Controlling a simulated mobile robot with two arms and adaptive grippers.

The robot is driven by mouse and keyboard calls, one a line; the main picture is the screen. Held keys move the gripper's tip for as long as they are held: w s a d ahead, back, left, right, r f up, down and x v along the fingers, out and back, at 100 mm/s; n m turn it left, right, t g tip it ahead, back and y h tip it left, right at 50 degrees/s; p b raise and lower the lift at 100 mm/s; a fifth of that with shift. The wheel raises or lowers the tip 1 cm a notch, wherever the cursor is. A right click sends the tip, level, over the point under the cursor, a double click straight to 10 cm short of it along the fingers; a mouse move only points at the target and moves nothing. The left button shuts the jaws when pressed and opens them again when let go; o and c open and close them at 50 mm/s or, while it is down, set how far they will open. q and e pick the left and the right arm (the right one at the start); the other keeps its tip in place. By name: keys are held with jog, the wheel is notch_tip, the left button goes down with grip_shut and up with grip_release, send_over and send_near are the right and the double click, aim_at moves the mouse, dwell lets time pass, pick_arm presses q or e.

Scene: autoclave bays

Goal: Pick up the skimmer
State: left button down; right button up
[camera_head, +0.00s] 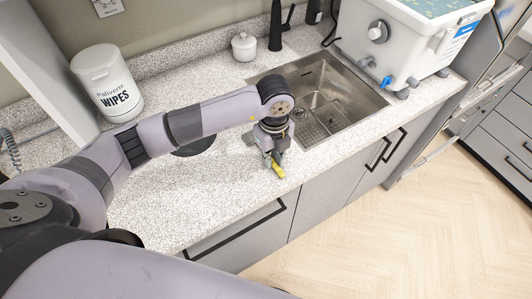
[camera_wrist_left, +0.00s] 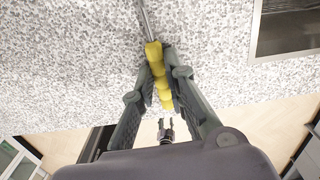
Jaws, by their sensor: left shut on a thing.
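The skimmer shows as a ridged yellow handle (camera_wrist_left: 154,56) with a thin metal shaft running up out of the left wrist view. My left gripper (camera_wrist_left: 163,72) is shut on this handle, one finger on each side. In the head view, my left gripper (camera_head: 274,160) is at the front edge of the counter, left of the sink, with the yellow handle (camera_head: 278,170) at its tips. My arm and gripper hide most of the skimmer there. I cannot tell whether it touches the counter. My right gripper is not in view.
The speckled counter (camera_head: 150,205) is clear on the near left. A dark round object (camera_head: 195,146) lies partly behind my arm. The steel sink (camera_head: 345,95) is right of the gripper. A wipes tub (camera_head: 108,84), a white lidded jar (camera_head: 244,47) and a water bath (camera_head: 400,45) stand farther back.

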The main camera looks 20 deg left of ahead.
pick_arm(q)
jog(key=shift+r, duration=0.1)
notch_tip(320, 180, up, 8)
jog(key=b, duration=0.2)
notch_tip(320, 180, up, 12)
send_over(273, 160)
jog(key=shift+s, duration=0.15)
dwell(0.6)
